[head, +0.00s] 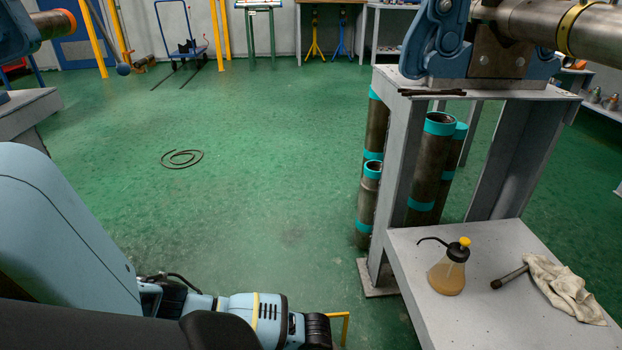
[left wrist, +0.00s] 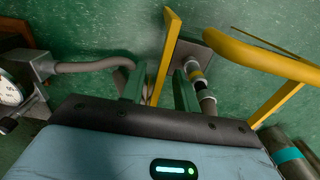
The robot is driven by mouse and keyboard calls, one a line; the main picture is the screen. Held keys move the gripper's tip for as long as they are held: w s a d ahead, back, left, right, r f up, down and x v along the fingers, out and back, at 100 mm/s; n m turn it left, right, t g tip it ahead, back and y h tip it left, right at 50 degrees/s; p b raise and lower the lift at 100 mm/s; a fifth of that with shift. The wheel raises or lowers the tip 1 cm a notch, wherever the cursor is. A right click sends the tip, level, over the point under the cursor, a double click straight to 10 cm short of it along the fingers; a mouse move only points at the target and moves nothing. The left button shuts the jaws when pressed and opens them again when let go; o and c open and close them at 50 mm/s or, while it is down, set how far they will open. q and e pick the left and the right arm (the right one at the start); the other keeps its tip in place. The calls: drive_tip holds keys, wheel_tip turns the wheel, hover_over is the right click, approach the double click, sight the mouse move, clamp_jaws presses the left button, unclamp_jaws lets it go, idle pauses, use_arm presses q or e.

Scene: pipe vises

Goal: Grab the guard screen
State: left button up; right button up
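I see no clear mesh or panel of a guard screen. A yellow bar frame (left wrist: 265,62), possibly part of it, spans the upper right of the left wrist view. It has a yellow post (left wrist: 170,50) near its middle. In the head view a small yellow bent bar (head: 345,325) shows beside my left wrist at the bottom edge. My left gripper (left wrist: 158,90) has two green fingers set apart. The yellow post runs down into the space between them, and I cannot tell whether they touch it. My right gripper is in neither view.
A grey hose (left wrist: 90,66) and a gauge (left wrist: 12,92) are left of the fingers. A grey stand (head: 395,185) holds a blue vise (head: 436,40), with pipes (head: 434,160) beneath. Green floor is open ahead.

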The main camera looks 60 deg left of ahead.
use_arm(q)
wheel_tip(320, 180, down, 5)
drive_tip(key=b, duration=0.3)
drive_tip(key=shift+s+r, duration=0.1)
drive_tip(key=shift+r, duration=0.05)
drive_tip(key=shift+c, duration=0.3)
clamp_jaws()
drive_tip(key=shift+r, duration=0.1)
idle(0.8)
